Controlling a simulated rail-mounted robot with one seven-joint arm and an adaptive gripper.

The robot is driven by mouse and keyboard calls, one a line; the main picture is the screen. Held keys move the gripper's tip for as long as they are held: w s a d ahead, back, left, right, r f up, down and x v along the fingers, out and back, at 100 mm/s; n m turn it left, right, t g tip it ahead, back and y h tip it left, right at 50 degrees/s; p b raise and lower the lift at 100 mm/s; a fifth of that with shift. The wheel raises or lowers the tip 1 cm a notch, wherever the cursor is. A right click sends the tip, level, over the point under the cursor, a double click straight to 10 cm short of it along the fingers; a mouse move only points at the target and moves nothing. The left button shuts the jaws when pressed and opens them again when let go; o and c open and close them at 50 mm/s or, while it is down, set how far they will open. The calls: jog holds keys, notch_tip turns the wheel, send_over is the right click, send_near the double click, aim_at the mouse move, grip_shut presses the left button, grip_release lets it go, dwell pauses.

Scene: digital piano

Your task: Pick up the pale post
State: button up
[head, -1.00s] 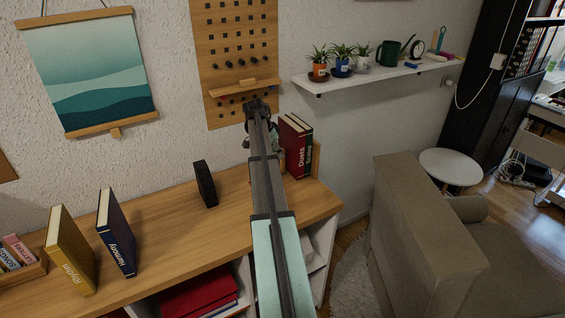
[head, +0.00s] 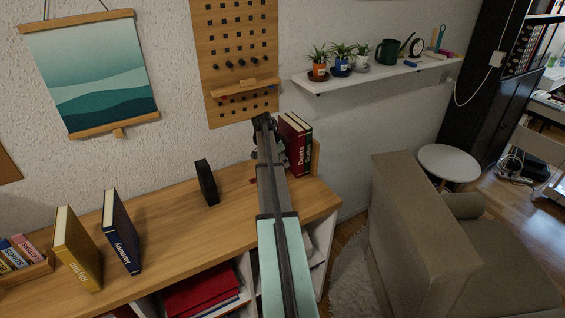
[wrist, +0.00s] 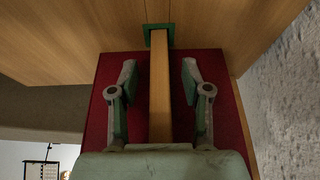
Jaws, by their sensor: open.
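A pale wooden post (wrist: 160,85) shows in the wrist view as a long straight bar with a green piece (wrist: 157,34) at its far end. My gripper (wrist: 159,78) is open, with one finger on each side of the post and a visible gap on both sides. In the head view my gripper (head: 268,135) is over the right part of the wooden cabinet top, just left of the red books. My arm hides the post there.
Red books (head: 296,145) stand close to my gripper. A red surface (wrist: 228,100) lies behind the fingers in the wrist view. A black block (head: 206,181) stands left on the cabinet top (head: 170,230). A pegboard (head: 236,60) hangs on the wall behind.

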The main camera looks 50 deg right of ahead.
jog(key=c, duration=0.9)
grip_shut()
jog(key=shift+r, duration=0.1)
